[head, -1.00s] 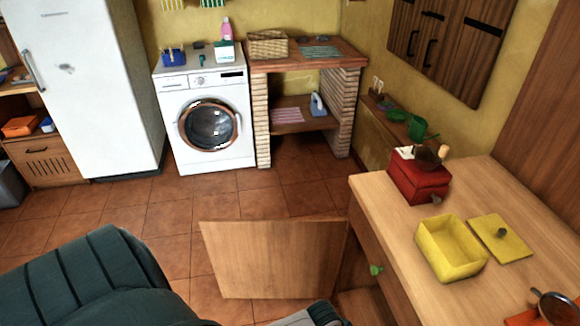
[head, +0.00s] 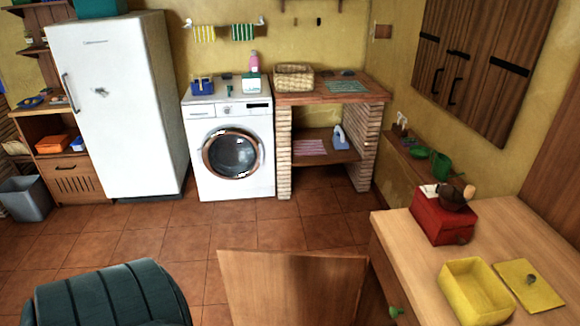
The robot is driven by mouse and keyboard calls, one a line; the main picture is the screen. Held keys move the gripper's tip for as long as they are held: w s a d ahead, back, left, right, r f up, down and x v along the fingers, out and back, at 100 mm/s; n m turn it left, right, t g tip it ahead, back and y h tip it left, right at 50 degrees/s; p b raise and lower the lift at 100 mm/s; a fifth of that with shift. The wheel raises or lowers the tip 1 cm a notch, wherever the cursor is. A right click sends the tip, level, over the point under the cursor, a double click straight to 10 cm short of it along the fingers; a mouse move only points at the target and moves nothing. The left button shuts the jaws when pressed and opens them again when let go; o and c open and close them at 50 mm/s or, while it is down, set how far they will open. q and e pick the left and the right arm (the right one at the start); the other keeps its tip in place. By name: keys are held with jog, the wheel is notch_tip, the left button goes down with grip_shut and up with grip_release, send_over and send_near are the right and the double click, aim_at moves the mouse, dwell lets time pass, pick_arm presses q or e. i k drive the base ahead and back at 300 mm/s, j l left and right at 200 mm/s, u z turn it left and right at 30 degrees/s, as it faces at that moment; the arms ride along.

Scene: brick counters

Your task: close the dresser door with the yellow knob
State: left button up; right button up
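The dresser (head: 430,262) stands at the right with a light wooden top. Its door (head: 290,290) is swung open and stands out to the left into the room, its lower part cut off by the picture's bottom edge. No yellow knob shows on the visible part of the door. A green knob (head: 396,312) sits on the dresser's front. Neither gripper is in view.
A red box (head: 443,217), a yellow open box (head: 475,290) and its yellow lid (head: 530,284) stand on the dresser top. A washing machine (head: 230,148), brick counter (head: 283,150) and fridge (head: 120,110) line the back. The tiled floor (head: 175,232) between is clear.

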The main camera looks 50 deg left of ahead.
aim_at(263, 288)
jog(key=k+j, duration=0.1)
jog(key=j, duration=0.65)
jog(key=k+j+z, duration=0.15)
jog(key=j, duration=0.3)
jog(key=j+z, duration=0.15)
jog(key=j, duration=0.3)
jog(key=k+j+z, duration=0.2)
jog(key=j, duration=0.2)
jog(key=k+j+z, duration=0.15)
jog(key=j, duration=0.25)
jog(key=k+j+z, duration=0.15)
jog(key=j, duration=0.25)
jog(key=k+j+z, duration=0.15)
jog(key=j+z, duration=0.15)
jog(key=j, duration=0.3)
jog(key=k+j+z, duration=0.15)
jog(key=j, duration=0.3)
jog(key=k+j+z, duration=0.2)
jog(key=j, duration=0.2)
jog(key=k+j+z, duration=0.15)
jog(key=j, duration=0.3)
jog(key=k+j+z, duration=0.15)
jog(key=j, duration=0.25)
jog(key=i+j+z, duration=0.1)
jog(key=j, duration=0.4)
jog(key=i+j+z, duration=0.15)
jog(key=j, duration=0.4)
jog(key=i+j+z, duration=0.1)
jog(key=j, duration=0.4)
